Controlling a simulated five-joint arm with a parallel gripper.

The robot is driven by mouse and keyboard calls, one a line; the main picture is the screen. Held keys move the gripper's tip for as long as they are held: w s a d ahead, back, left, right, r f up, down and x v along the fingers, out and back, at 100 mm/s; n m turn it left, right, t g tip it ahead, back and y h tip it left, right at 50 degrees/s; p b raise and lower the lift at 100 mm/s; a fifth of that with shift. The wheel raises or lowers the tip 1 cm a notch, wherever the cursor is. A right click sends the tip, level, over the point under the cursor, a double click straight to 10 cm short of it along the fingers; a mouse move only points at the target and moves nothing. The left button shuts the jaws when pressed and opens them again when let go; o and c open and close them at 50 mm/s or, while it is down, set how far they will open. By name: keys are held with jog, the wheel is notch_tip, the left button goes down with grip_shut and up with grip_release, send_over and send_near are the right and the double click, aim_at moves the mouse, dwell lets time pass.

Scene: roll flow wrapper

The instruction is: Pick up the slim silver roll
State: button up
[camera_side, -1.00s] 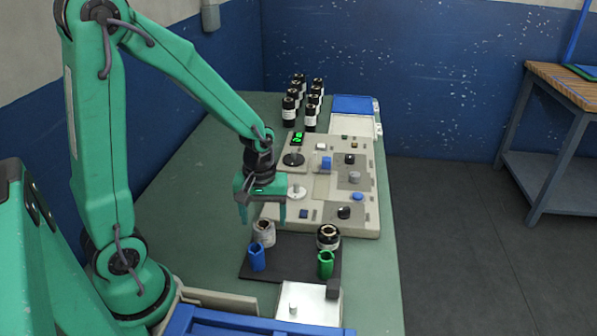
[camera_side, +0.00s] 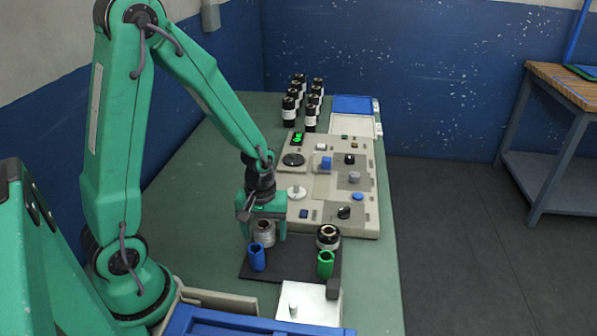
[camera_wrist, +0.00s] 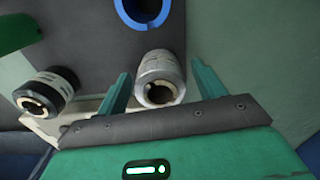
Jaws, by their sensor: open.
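The slim silver roll (camera_side: 264,233) stands on the dark tray (camera_side: 292,262), behind the blue holder. It also shows in the wrist view (camera_wrist: 158,79), silver-white with a tan core, lying between my two fingers. My gripper (camera_side: 264,234) is open and right over the roll, with one finger on each side of it. In the wrist view my gripper (camera_wrist: 164,84) shows a gap on both sides of the roll, wider on the right.
A black-and-white roll (camera_side: 328,237) stands at the tray's right, with a blue holder (camera_side: 257,257) and a green holder (camera_side: 325,264) in front. The control panel (camera_side: 330,185) is behind. A white plate (camera_side: 310,302) lies in front.

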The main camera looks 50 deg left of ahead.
aim_at(264, 226)
jog(key=c, duration=1.1)
jog(key=shift+r, duration=0.1)
jog(key=shift+r, duration=1.4)
jog(key=s+d+r, duration=0.4)
jog(key=d+r, duration=0.4)
jog(key=d, duration=0.2)
jog(key=shift+s+d, duration=0.3)
jog(key=shift+d, duration=0.1)
